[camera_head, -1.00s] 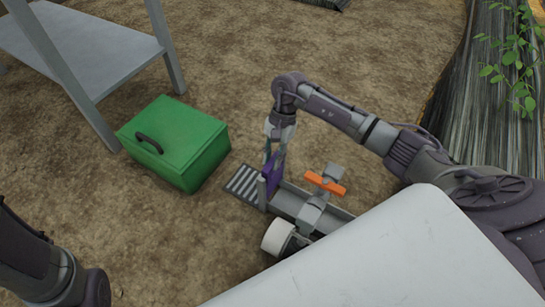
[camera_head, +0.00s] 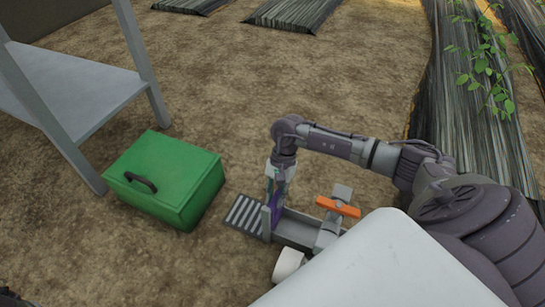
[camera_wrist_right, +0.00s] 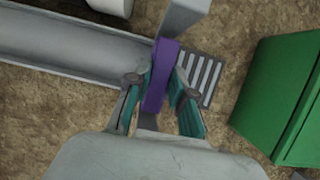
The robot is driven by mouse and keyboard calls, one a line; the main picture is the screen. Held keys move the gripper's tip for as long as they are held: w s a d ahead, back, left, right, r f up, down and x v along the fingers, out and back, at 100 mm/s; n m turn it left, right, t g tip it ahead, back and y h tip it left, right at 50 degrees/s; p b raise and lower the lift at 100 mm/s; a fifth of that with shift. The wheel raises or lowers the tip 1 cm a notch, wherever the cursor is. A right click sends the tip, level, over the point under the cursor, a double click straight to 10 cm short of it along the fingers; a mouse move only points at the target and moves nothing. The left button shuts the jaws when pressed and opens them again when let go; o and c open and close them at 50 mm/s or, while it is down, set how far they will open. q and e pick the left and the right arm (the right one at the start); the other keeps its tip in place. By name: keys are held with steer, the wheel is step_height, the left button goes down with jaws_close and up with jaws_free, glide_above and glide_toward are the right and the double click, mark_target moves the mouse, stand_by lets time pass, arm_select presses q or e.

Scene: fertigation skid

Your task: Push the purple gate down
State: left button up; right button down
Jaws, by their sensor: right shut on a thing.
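The purple gate (camera_head: 278,205) is a narrow upright plate at the left end of a grey channel (camera_head: 296,230), beside a grey post. My right gripper (camera_head: 274,190) comes down on it from above. In the right wrist view the purple gate (camera_wrist_right: 160,75) lies between the two teal-padded fingers of my right gripper (camera_wrist_right: 160,95), which is shut on it. The gate's lower part is hidden in the channel.
A slatted grate (camera_head: 245,214) adjoins the channel's left end. An orange-handled valve (camera_head: 338,207) and a white round part (camera_head: 289,264) are to the right and below. A green box (camera_head: 165,180) stands left, near a grey table (camera_head: 85,90).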

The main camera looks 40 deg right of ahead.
steer(key=shift+d+f, duration=0.1)
steer(key=shift+f, duration=0.1)
steer(key=c, duration=1)
jaws_free()
steer(key=shift+r, duration=0.1)
steer(key=v, duration=1.1)
steer(key=shift+w+d+r, duration=0.1)
steer(key=shift+w+r, duration=0.05)
steer(key=shift+r, duration=0.25)
